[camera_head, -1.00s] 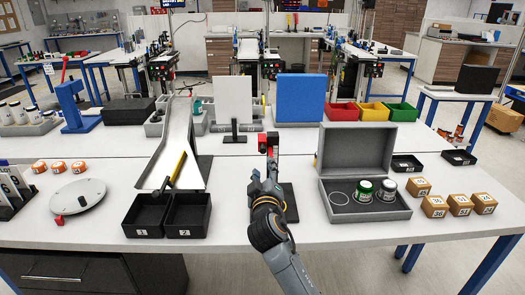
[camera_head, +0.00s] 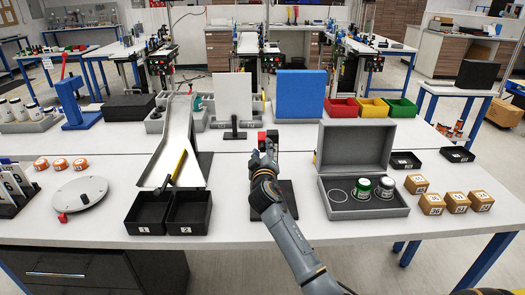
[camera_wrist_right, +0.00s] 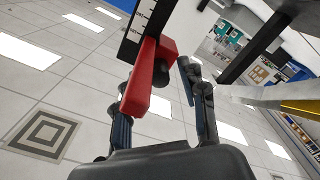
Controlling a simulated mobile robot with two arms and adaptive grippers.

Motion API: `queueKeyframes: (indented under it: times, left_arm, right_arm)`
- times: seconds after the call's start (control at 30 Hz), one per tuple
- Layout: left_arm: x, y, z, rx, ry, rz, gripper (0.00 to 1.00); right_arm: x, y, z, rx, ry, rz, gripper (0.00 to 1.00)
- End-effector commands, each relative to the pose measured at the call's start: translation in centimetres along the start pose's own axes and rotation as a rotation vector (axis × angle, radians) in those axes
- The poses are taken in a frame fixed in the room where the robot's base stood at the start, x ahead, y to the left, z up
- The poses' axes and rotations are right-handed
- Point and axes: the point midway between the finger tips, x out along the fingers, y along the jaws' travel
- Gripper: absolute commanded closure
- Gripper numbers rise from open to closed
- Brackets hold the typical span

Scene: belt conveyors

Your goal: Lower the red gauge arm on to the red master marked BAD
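The red gauge arm (camera_head: 262,138) is on the gauge stand at the middle of the table. In the right wrist view the red arm (camera_wrist_right: 147,88) crosses in front of a black scale (camera_wrist_right: 137,28) with white marks. My right gripper (camera_head: 265,158) is at the arm's near end. In the wrist view its fingers (camera_wrist_right: 162,105) are apart; one is by the arm's end, the other clear of it. The stand's black base (camera_head: 288,198) shows beside my forearm. No red master shows; my gripper hides part of the base. My left gripper is out of view.
An open grey case (camera_head: 395,210) at right holds a green-topped master (camera_head: 363,189) and a grey one (camera_head: 386,188). Black bins (camera_head: 188,229) and a chute (camera_head: 178,145) stand left. Cardboard cubes (camera_head: 455,202) sit far right. A white panel (camera_head: 233,97) stands behind.

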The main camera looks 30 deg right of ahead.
Motion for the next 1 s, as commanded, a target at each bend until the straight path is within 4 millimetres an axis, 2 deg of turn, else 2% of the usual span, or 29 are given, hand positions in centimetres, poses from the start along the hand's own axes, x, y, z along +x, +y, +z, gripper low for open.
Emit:
queueKeyframes:
  times: [0.03, 0.17, 0.2, 0.43, 0.57, 1.0]
  left_arm:
    - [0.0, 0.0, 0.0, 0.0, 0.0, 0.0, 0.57]
    - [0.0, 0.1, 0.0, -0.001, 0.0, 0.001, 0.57]
    - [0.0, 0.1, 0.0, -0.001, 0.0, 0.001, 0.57]
    - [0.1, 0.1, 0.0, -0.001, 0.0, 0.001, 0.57]
    - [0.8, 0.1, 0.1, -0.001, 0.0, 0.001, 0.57]
    - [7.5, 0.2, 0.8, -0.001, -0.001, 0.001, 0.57]
  right_arm:
    - [0.0, 0.0, 0.0, 0.0, 0.0, 0.0, 0.72]
    - [0.0, 0.0, 0.0, 0.0, 0.0, 0.0, 0.98]
    - [0.0, 0.0, 0.0, 0.0, 0.0, 0.0, 1.0]
    - [0.0, -0.1, 0.1, 0.0, 0.0, -0.001, 1.0]
    - [-0.1, -0.6, 0.6, 0.0, 0.0, -0.001, 1.0]
    - [-0.1, -5.6, 5.5, 0.0, -0.001, -0.002, 1.0]
